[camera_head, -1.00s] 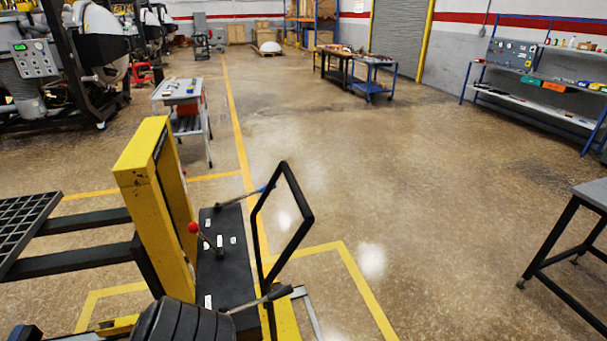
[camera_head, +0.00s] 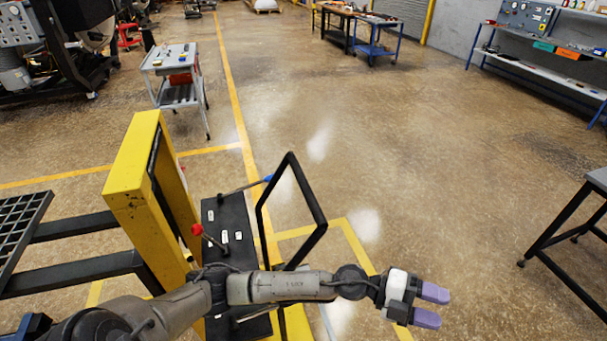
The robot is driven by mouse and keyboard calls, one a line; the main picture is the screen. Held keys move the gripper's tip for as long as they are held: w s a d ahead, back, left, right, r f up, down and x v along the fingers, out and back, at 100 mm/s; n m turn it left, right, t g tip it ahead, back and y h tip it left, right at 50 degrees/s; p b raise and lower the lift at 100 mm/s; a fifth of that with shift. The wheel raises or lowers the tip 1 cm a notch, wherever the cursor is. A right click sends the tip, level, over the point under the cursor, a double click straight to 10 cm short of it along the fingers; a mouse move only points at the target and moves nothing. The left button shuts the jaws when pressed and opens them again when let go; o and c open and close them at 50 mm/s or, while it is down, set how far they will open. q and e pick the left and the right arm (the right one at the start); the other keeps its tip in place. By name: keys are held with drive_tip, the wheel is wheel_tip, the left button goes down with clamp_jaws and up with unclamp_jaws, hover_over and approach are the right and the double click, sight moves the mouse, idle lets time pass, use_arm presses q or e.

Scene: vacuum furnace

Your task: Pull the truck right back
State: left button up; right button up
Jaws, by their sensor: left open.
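The truck (camera_head: 143,165) stands at the lower left. It has a yellow mast frame, dark forks reaching left, and a black deck with a red-knobbed lever and a blue-tipped lever. Its black loop handle (camera_head: 320,213) stands upright on the right side of the deck. My left gripper (camera_head: 433,306) is open and empty, its purple fingers pointing right. It is to the right of and below the handle in the picture, over bare floor. My left forearm crosses in front of the lower deck and hides part of it. My right gripper is not in view.
A grey cart (camera_head: 176,78) stands beyond the truck by the yellow floor line. A grey-topped table (camera_head: 597,179) with black legs is at the right edge. A blue cart (camera_head: 374,40) and shelves (camera_head: 541,75) stand farther back. The middle floor is clear.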

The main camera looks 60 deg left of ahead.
use_arm(q)
drive_tip(key=w+a+f+m+g+y+p, duration=0.1)
drive_tip(key=w+a+f+m+g+y, duration=0.15)
drive_tip(key=a+m+g+y, duration=0.2)
drive_tip(key=n+g+y+p, duration=0.3)
drive_tip(key=n+g+y, duration=0.45)
drive_tip(key=y, duration=0.85)
approach(303, 178)
drive_tip(key=shift+n, duration=0.6)
drive_tip(key=x, duration=0.9)
drive_tip(key=shift+d, duration=0.1)
drive_tip(key=shift+a+f, duration=0.25)
drive_tip(key=shift+f, duration=0.35)
drive_tip(key=shift+c, duration=0.3)
clamp_jaws()
